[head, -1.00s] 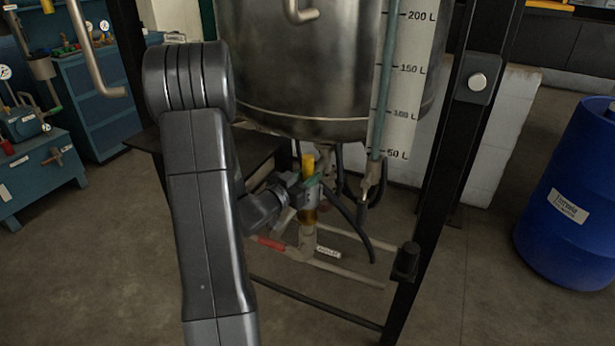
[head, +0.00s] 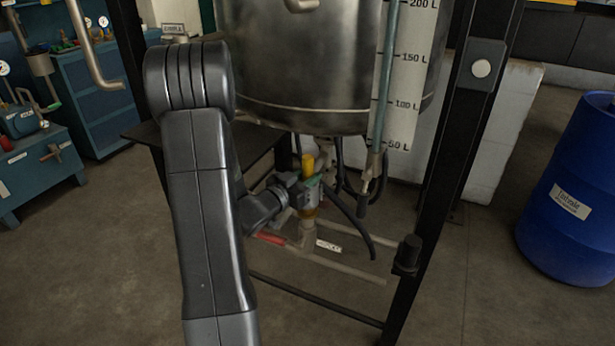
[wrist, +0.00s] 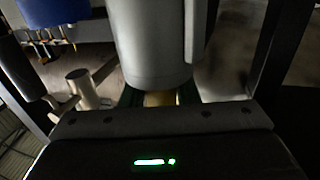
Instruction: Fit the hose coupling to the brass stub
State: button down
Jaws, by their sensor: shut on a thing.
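My gripper (head: 306,188) is under the steel tank, shut on an upright yellow and brass piece that appears to be the hose coupling (head: 308,163). Its yellow top stands above the jaws and an amber part shows below them. In the wrist view a yellowish bit of it (wrist: 160,99) shows between the jaws, with a broad grey cylinder (wrist: 155,45) in front. A pale upright pipe fitting (head: 306,234) is directly below the held piece in the head view. I cannot make out the brass stub for certain, nor whether the parts touch.
The steel tank (head: 290,80) hangs in a black frame, its right post (head: 441,170) close by. Black hose (head: 347,217) hangs right of my gripper. A red handle (head: 270,239) sits on the low pipework. A blue barrel (head: 570,215) stands right; floor between is clear.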

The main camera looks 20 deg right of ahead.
jog(key=shift+f+b, duration=0.7)
jog(key=shift+f, duration=0.15)
jog(key=c, duration=1)
grip_release()
jog(key=shift+c, duration=0.2)
jog(key=v, duration=1.4)
jog(key=shift+p, duration=0.4)
jog(key=shift+w+d, duration=0.1)
jog(key=x, duration=1.3)
jog(key=shift+w+d+b, duration=0.1)
jog(key=shift+d+b, duration=0.25)
jog(key=shift+b, duration=0.05)
jog(key=shift+r, duration=0.1)
